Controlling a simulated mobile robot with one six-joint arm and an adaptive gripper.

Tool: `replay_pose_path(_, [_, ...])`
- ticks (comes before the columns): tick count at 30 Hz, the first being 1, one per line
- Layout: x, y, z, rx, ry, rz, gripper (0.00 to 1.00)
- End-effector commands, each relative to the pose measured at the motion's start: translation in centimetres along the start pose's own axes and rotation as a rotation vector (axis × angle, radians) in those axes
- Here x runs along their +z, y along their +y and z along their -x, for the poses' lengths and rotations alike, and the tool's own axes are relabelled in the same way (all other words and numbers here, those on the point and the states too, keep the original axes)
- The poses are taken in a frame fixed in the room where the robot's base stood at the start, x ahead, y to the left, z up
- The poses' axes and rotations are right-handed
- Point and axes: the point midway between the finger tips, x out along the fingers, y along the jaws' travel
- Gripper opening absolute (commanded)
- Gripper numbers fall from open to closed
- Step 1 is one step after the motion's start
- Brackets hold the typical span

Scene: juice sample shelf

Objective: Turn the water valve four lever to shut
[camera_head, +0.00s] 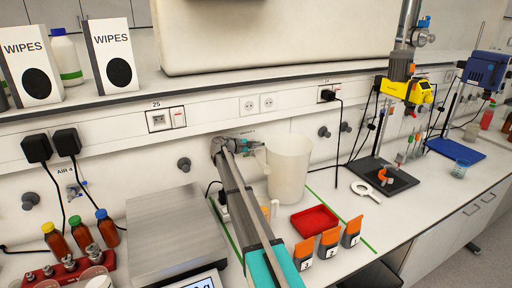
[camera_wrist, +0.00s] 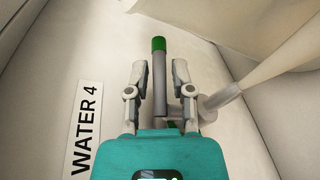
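The water valve four lever (camera_wrist: 158,50) shows in the wrist view as a grey rod with a green tip, pointing up in the picture. Its grey valve body (camera_wrist: 207,107) sits to the right of it, and a "WATER 4" label (camera_wrist: 86,128) is on the wall to the left. My gripper (camera_wrist: 158,72) is open, with one finger on each side of the lever and a visible gap on both sides. In the head view my gripper (camera_head: 237,143) is at the wall beside a large beaker (camera_head: 289,165); the lever itself cannot be made out there.
The beaker stands close right of my gripper. A balance (camera_head: 175,225) is to the left of my arm. A shelf (camera_head: 200,84) runs above.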

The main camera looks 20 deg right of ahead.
Motion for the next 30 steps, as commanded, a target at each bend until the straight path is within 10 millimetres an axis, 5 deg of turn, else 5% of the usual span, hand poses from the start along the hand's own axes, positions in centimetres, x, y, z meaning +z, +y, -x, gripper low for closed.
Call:
replay_pose_path(6, [0.0, 0.0, 0.0, 0.000, 0.001, 0.000, 0.31])
replay_pose_path(12, [0.0, 0.0, 0.1, 0.000, 0.001, 0.000, 0.00])
replay_pose_path(23, [-0.1, 0.0, 0.3, 0.003, 0.006, 0.001, 0.00])
replay_pose_path(30, [-1.1, 0.1, 2.2, 0.037, 0.063, 0.015, 0.00])
